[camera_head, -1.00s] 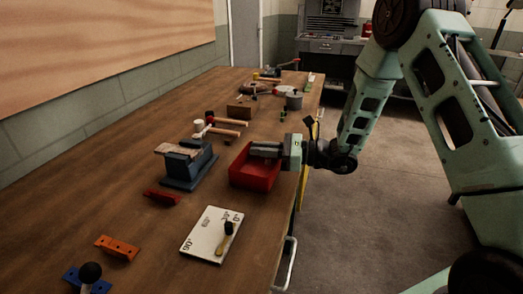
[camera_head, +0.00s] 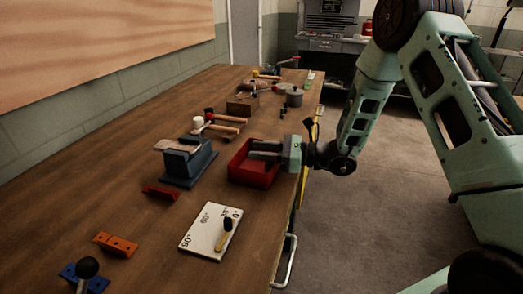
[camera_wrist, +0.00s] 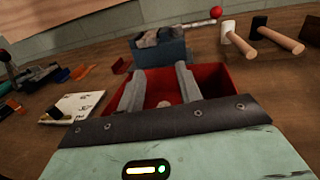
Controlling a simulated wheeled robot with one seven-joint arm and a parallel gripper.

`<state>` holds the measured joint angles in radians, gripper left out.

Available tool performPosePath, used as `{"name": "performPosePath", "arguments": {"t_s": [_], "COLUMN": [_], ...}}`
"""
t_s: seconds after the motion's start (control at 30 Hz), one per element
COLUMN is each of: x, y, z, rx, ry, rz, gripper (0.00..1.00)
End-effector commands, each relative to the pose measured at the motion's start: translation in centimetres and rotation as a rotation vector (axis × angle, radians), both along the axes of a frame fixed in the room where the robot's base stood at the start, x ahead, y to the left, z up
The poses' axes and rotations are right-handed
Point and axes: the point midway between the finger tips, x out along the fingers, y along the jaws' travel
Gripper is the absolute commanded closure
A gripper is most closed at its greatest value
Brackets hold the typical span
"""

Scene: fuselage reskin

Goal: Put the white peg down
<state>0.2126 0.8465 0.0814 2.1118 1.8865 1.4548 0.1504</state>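My gripper (camera_wrist: 160,80) is over the red bin (camera_wrist: 210,74), its two grey fingers spread apart with a gap between them. In the head view my gripper (camera_head: 262,150) reaches in from the right over the red bin (camera_head: 240,172). A small pale round end (camera_wrist: 164,104) shows low between the fingers in the wrist view. It may be the white peg, but I cannot tell for sure. Nothing is visibly clamped at the fingertips. No white peg shows in the head view; the bin wall and my gripper hide part of the bin floor.
A blue vise-like block (camera_head: 188,165) stands left of the bin, with mallets (camera_head: 215,128) behind. Orange (camera_head: 117,244) and red (camera_head: 160,192) blocks lie at left. Bare wood lies between them.

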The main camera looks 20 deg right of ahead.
Motion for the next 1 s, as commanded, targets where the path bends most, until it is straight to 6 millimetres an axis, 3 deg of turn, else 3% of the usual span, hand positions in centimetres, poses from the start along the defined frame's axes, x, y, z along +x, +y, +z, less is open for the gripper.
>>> {"name": "performPosePath", "arguments": {"t_s": [0.23, 0.37, 0.8, 1.0], "x": [0.0, 0.0, -4.2, -5.3], "y": [0.0, 0.0, -8.0, -10.1], "z": [0.2, 1.5, 1.1, 1.1], "rx": [0.0, -0.001, -0.001, -0.001], "ry": [0.0, 0.0, 0.0, 0.0], "rz": [0.0, 0.0, -0.005, -0.002], "gripper": [0.65, 0.65, 0.65, 0.65]}}
